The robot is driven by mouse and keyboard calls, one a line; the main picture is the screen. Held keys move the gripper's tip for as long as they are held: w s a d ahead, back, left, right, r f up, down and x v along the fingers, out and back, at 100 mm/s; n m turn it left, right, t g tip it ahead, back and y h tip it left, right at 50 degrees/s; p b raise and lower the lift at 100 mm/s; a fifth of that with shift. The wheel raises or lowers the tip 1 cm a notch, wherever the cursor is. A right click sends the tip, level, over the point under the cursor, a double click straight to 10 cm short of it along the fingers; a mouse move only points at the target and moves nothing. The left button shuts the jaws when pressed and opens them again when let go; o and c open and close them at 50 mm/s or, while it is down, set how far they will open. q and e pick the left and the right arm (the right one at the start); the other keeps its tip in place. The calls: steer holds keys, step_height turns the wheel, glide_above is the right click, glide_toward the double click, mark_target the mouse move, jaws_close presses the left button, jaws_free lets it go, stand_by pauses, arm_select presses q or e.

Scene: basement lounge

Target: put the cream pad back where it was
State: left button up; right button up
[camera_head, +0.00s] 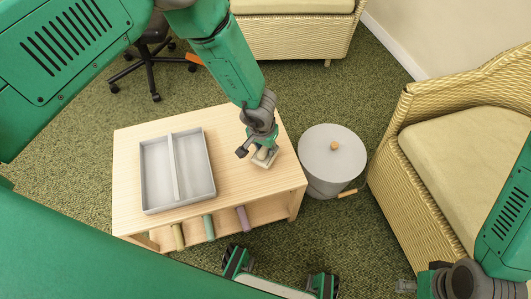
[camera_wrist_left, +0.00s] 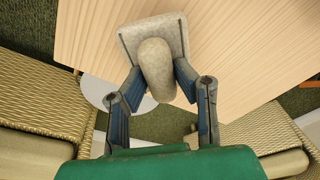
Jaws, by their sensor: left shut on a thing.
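The cream pad (camera_head: 262,162) is a small square block with a rounded knob-like grip on top. It is at the right part of the light wood table (camera_head: 238,184). My left gripper (camera_head: 262,147) is above it, and its fingers close on the knob. In the left wrist view the pad (camera_wrist_left: 140,32) shows beyond the fingertips (camera_wrist_left: 158,85), with the table top behind it. I cannot tell whether the pad touches the table. My right gripper (camera_head: 406,287) is low at the right, partly cut off, with its fingers unclear.
A grey tray (camera_head: 175,168) with two empty compartments lies on the table's left. Yellow, green and purple rods (camera_head: 209,227) stick out from the shelf below. A grey lidded bin (camera_head: 318,170) stands right of the table. Wicker chairs (camera_head: 425,105) are at right and behind.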

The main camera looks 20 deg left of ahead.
mark_target(262, 151)
arm_select(q)
steer(key=shift+a+f+b, duration=0.1)
steer(key=shift+f+b, duration=0.2)
steer(key=shift+f, duration=0.95)
steer(key=shift+f, duration=0.15)
steer(key=o, duration=1)
steer(key=r+p, duration=0.1)
steer(key=r, duration=0.3)
steer(key=s+r+p, duration=0.1)
steer(key=r+p, duration=0.1)
steer(key=r, duration=0.2)
steer(key=r+p, duration=0.1)
steer(key=r, duration=0.3)
steer(key=shift+s+a+r, duration=0.1)
steer(key=shift+s+a, duration=0.05)
steer(key=shift+s, duration=0.25)
